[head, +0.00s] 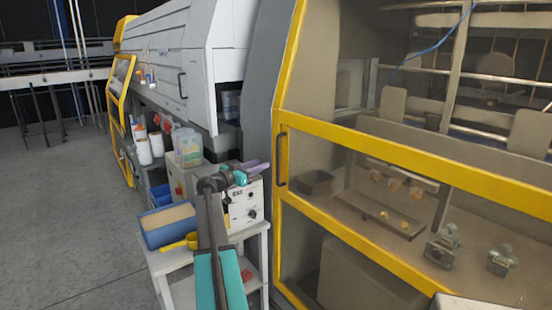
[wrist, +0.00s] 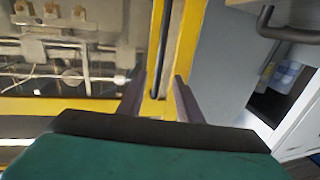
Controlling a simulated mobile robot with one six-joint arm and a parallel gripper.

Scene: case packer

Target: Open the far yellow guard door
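The nearer yellow-framed guard door (head: 283,235) fills the right of the head view and looks shut. Its dark upright handle (head: 281,160) is on the left upright of the frame. A farther yellow-framed door (head: 113,98) stands at the left end of the machine; its handle is too small to make out. My gripper (head: 264,167) is just left of the nearer door's handle. In the wrist view, my open fingers (wrist: 160,77) point at a yellow upright, with the dark handle (wrist: 161,50) lined up between them. I cannot tell whether it lies inside the fingers or beyond them.
A white cart (head: 165,262) with a blue bin (head: 168,226), a yellow scoop (head: 182,242) and a control box (head: 245,207) stands beneath my arm. White machine covers (head: 170,60) run between the doors. Open grey floor (head: 60,210) lies to the left.

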